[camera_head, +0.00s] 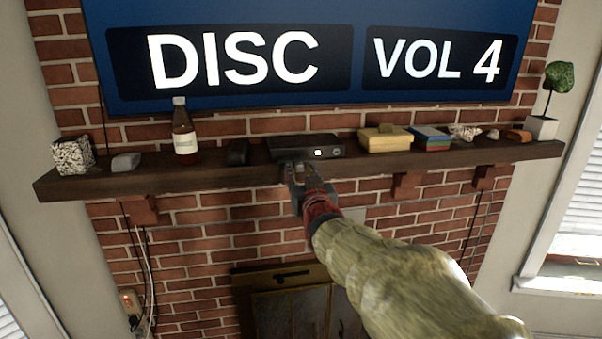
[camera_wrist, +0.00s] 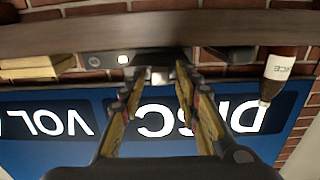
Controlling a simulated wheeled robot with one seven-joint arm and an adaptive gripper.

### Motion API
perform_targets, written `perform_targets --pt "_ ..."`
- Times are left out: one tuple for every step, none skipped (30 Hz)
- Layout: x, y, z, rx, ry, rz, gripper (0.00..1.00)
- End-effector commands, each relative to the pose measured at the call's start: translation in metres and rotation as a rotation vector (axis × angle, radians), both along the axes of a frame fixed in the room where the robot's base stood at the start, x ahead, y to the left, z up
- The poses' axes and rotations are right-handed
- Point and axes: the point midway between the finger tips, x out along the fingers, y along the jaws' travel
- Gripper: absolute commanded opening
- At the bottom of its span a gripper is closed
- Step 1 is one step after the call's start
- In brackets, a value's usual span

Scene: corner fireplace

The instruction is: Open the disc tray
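The disc player (camera_head: 335,148) is a low black box on the mantel shelf, with a small white lit square on the right part of its front. In the wrist view, which is upside down, the player (camera_wrist: 100,60) lies just beyond the fingertips. My gripper (camera_head: 298,170) is in front of the left part of the player and hides some of its face. In the wrist view my gripper (camera_wrist: 161,78) has its fingers apart. A small pale patch shows between the tips; I cannot tell what it is. No extended disc tray is visible, and contact is unclear.
The dark wooden mantel (camera_head: 220,174) also bears a sauce bottle (camera_head: 185,140), a small black object (camera_head: 237,152), a yellow box (camera_head: 385,138) and stacked coloured cases (camera_head: 431,138). A large screen (camera_head: 240,15) reading "DISC VOL 4" hangs above. A fireplace (camera_head: 290,310) is below.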

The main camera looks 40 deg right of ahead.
Motion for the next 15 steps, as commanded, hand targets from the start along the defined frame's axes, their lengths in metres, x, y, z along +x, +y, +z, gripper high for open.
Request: perform_targets --pt "0.0 0.0 0.0 0.0 0.0 0.0 0.34" --pt "0.0 0.0 0.0 0.0 0.0 0.0 0.34" --pt "0.0 0.0 0.0 0.0 0.0 0.0 0.34" --pt "0.0 0.0 0.0 0.0 0.0 0.0 0.34" --pt "0.0 0.0 0.0 0.0 0.0 0.0 0.34" --pt "0.0 0.0 0.0 0.0 0.0 0.0 0.34" --pt "0.0 0.0 0.0 0.001 0.001 0.0 0.34" --pt "0.0 0.0 0.0 0.0 0.0 0.0 0.34" --pt "-0.001 0.001 0.0 0.0 0.0 0.0 0.34" --pt "-0.002 0.001 0.0 0.0 0.0 0.0 0.34" --pt "-0.004 0.002 0.0 0.0 0.0 0.0 0.34" --pt "-0.006 0.004 0.0 0.0 0.0 0.0 0.34" --pt "-0.009 0.005 0.0 0.001 0.001 0.0 0.34" --pt "-0.012 0.007 0.0 0.0 0.0 -0.001 0.34" --pt "-0.017 0.01 0.001 -0.001 -0.001 -0.001 0.34"
